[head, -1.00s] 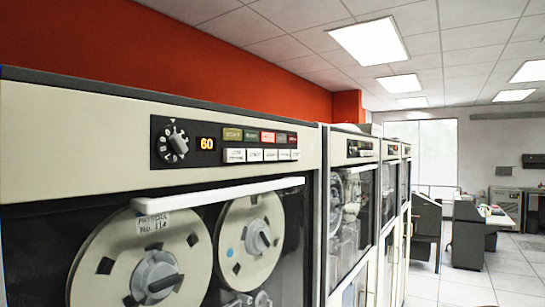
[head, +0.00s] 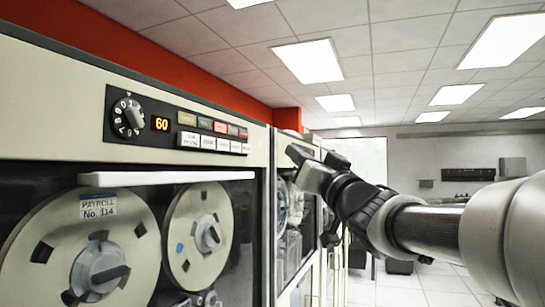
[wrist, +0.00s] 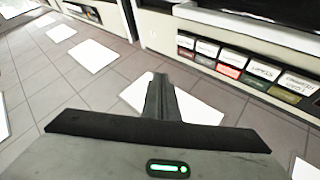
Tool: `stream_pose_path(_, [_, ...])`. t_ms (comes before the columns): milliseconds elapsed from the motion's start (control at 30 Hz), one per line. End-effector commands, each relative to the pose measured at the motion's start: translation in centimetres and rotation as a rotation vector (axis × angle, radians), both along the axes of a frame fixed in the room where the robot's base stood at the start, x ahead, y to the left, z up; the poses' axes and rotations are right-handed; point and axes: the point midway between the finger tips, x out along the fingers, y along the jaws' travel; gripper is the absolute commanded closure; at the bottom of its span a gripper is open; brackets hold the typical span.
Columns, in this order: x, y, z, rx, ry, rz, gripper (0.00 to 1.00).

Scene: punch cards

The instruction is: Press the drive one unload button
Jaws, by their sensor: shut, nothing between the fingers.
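The nearest tape drive (head: 190,105) stands at the left in the head view, with a black control panel on its cream front. A row of white push buttons (head: 215,143) sits under a row of coloured lamps (head: 210,125). In the wrist view the gripper (wrist: 160,82) points over floor, and the white buttons (wrist: 232,56) show upside down at the right.
The panel also has a dial (head: 128,118) and an orange "60" display (head: 160,124). A white handle bar (head: 165,178) juts out below it, over a reel labelled Payroll No. 114 (head: 98,205). More drives stand behind my gripper. Open tiled floor (wrist: 95,105) lies in front.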

Motion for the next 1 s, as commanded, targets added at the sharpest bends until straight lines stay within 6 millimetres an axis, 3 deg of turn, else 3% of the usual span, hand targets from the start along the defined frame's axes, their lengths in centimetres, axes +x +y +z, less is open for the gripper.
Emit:
stream_pose_path(200, [-0.4, 2.0, 1.1, 0.014, -0.067, 0.105, 1.0])
stream_pose_path(667, [-0.2, 2.7, 1.2, 0.015, -0.068, 0.11, 1.0])
stream_pose_path(1000, [1.3, 7.0, 1.1, 0.015, -0.068, 0.11, 1.0])
